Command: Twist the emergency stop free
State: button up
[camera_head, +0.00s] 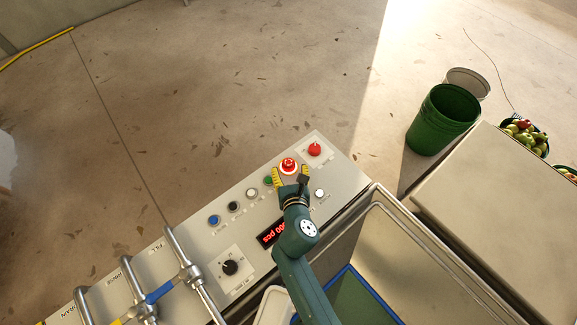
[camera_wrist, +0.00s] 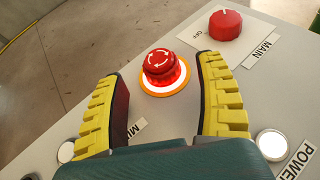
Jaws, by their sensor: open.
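The emergency stop (camera_head: 288,165) is a red mushroom button with white turning arrows on top and a lit ring at its base. It sits near the far edge of the grey control panel (camera_head: 190,250). In the wrist view the emergency stop (camera_wrist: 161,67) stands just beyond the fingertips, roughly midway between them. My gripper (camera_head: 291,175) is open, with yellow ribbed pads, and holds nothing. In the wrist view my gripper (camera_wrist: 160,75) has one finger on each side of the line to the button. I cannot tell whether either finger touches it.
A red MAIN knob (camera_wrist: 225,24) is close by, right of the emergency stop. A white POWER button (camera_wrist: 272,144) and a green button (camera_head: 268,181) are near my fingers. Metal pipe handles (camera_head: 180,255) rise at the panel's left. A green bucket (camera_head: 443,120) stands on the floor.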

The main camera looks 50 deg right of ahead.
aim_at(289, 167)
jog(key=b+x, duration=0.1)
jog(key=x, duration=0.3)
jog(key=shift+f, duration=0.1)
jog(key=c, duration=1.2)
